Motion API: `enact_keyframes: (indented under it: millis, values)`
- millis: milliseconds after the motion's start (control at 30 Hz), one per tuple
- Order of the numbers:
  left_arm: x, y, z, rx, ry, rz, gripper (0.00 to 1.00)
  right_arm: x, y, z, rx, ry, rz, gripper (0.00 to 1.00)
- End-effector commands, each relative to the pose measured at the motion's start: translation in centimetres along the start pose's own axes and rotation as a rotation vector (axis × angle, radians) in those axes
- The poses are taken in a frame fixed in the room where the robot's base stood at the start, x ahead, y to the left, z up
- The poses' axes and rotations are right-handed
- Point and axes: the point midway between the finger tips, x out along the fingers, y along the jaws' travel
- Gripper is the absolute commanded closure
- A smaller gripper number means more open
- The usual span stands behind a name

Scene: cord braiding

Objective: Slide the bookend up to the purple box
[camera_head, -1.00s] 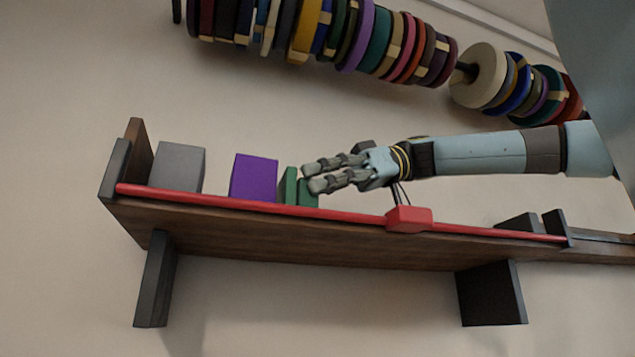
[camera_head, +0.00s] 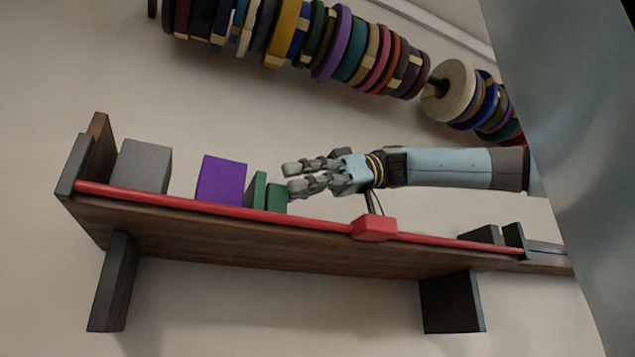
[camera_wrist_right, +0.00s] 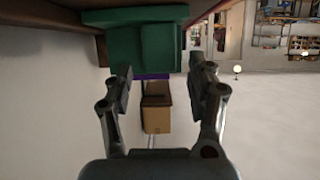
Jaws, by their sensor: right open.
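The purple box (camera_head: 221,180) stands on the wooden shelf, between a grey block and the green bookend. The green bookend (camera_head: 257,190) has an upright plate and a lower block, and stands right beside the purple box; I cannot tell if they touch. My right gripper (camera_head: 289,179) is open and empty at the bookend's right end, fingers pointing left. In the right wrist view the bookend (camera_wrist_right: 155,45) lies just ahead of the parted fingertips (camera_wrist_right: 157,82), with a strip of the purple box (camera_wrist_right: 152,76) below it. My left gripper is not in view.
A red rail (camera_head: 300,218) with a red slider (camera_head: 374,228) runs along the shelf's front edge. A grey block (camera_head: 145,165) stands at the left end of the shelf (camera_head: 270,250). Coloured spools (camera_head: 345,50) hang above. A cardboard box (camera_wrist_right: 157,112) shows in the wrist view.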

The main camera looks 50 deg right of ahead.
Motion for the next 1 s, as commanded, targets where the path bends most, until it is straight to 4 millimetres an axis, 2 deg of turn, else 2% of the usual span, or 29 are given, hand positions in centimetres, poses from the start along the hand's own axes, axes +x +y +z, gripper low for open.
enact_keyframes:
  millis: [300, 500, 667, 1000]
  values:
    - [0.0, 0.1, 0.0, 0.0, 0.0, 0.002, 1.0, -7.0, 0.1, -0.1, 0.0, 0.005, 0.004, 0.43]
    - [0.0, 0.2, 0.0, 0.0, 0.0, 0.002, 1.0, -9.8, 0.1, 0.0, 0.002, 0.001, 0.003, 0.43]
    - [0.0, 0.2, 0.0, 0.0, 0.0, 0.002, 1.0, -10.5, 0.0, 0.0, 0.001, 0.0, 0.001, 0.43]
    - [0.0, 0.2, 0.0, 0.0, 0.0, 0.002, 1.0, -10.5, 0.0, 0.0, 0.001, 0.0, 0.001, 0.43]
